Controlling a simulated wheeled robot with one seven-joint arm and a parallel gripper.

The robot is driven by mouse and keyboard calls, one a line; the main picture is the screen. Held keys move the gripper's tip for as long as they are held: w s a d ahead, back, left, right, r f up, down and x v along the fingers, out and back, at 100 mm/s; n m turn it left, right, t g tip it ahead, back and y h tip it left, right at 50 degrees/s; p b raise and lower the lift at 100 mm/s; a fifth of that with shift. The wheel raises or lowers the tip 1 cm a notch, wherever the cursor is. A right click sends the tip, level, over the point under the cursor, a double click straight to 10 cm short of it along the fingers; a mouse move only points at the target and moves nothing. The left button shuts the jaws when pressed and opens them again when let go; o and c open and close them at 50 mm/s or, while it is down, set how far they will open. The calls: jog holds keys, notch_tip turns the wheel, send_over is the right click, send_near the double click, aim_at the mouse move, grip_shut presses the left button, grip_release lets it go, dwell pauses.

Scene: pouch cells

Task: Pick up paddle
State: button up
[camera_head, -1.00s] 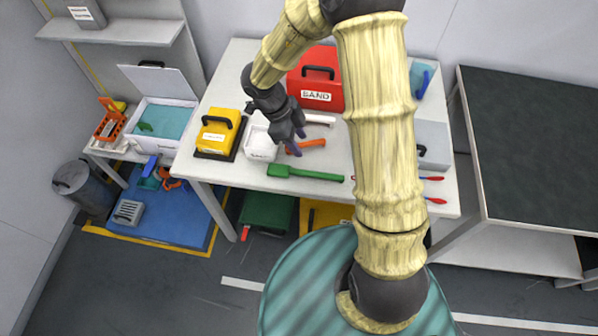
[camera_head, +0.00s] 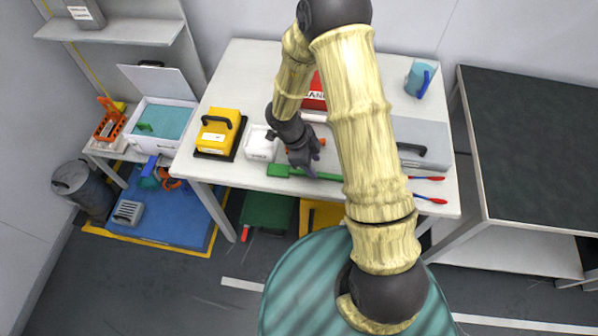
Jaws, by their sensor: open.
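The paddle, which I take to be the green flat-headed tool (camera_head: 279,170), lies on the white table with its handle running to the right. My arm hides the handle's right end. My gripper (camera_head: 310,171) is open and sits over or beside the handle, just right of the green head. I cannot tell how high it is above the table or whether it touches the handle.
Behind my gripper are a white box (camera_head: 261,143) and an orange tool (camera_head: 318,141). A yellow case (camera_head: 216,133) stands left, a red case (camera_head: 314,92) behind. A grey case (camera_head: 425,140) and red-blue tools (camera_head: 428,199) lie right. My arm covers the table's middle.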

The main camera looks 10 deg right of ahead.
aim_at(321, 174)
jog(key=x, duration=0.5)
jog(key=shift+d, duration=0.15)
dwell(0.3)
grip_shut()
